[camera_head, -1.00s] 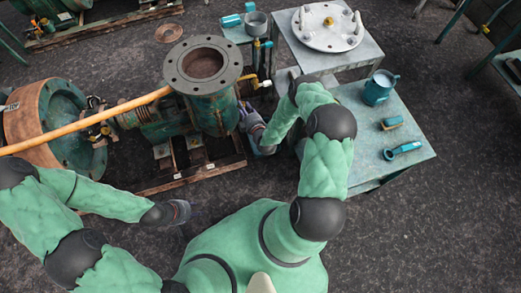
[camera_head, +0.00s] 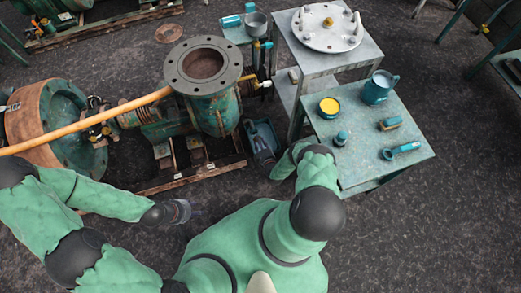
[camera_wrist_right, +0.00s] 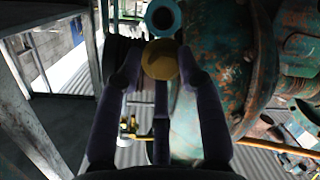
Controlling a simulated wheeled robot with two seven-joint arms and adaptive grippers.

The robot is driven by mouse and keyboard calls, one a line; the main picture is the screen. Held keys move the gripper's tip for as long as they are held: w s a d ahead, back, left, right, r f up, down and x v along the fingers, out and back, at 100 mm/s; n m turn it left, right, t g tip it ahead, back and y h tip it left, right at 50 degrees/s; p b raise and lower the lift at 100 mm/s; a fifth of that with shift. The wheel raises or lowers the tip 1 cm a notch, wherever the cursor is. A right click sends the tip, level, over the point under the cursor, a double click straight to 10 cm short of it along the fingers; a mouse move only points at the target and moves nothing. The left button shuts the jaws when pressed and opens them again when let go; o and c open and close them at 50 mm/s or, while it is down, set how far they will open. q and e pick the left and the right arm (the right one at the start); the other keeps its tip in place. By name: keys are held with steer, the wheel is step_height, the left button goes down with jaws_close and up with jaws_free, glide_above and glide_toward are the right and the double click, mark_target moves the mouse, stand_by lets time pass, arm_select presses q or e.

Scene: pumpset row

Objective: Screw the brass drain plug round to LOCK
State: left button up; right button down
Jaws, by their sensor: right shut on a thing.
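The brass drain plug (camera_wrist_right: 160,59) shows in the right wrist view as a round gold disc with a dark mark. My right gripper (camera_wrist_right: 160,72) is shut on it, one finger on each side. Any lettering such as LOCK is too small to read, and I cannot tell how the plug sits behind the disc. In the head view my right gripper (camera_head: 263,152) is low beside the green pump (camera_head: 213,103), over a blue tray; the plug is not distinguishable there. My left gripper (camera_head: 182,211) hangs over bare floor at lower left, its fingers too unclear to judge.
The blue tray (camera_head: 272,133) lies beside the pump's base. A green side table (camera_head: 410,155) holds a yellow-topped tin (camera_head: 329,107), a teal mug (camera_head: 380,87) and small tools. A grey stand (camera_head: 345,55) bears a round plate. A long orange bar (camera_head: 90,122) crosses the pump set.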

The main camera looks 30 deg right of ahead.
steer(key=shift+m, duration=0.3)
steer(key=s+f, duration=0.1)
steer(key=s+a+f, duration=0.1)
steer(key=s+f, duration=0.1)
steer(key=shift+f, duration=0.25)
steer(key=shift+h, duration=0.3)
steer(key=shift+g, duration=0.3)
steer(key=shift+w+d+r+b, duration=0.1)
steer(key=shift+w+d+b, duration=0.15)
steer(key=shift+w, duration=0.65)
steer(key=shift+w+d+r+b, duration=0.1)
steer(key=shift+w+d+b, duration=0.15)
steer(key=shift+w, duration=0.65)
steer(key=shift+w+d+b, duration=0.15)
steer(key=shift+w+d, duration=0.15)
steer(key=shift+w, duration=0.6)
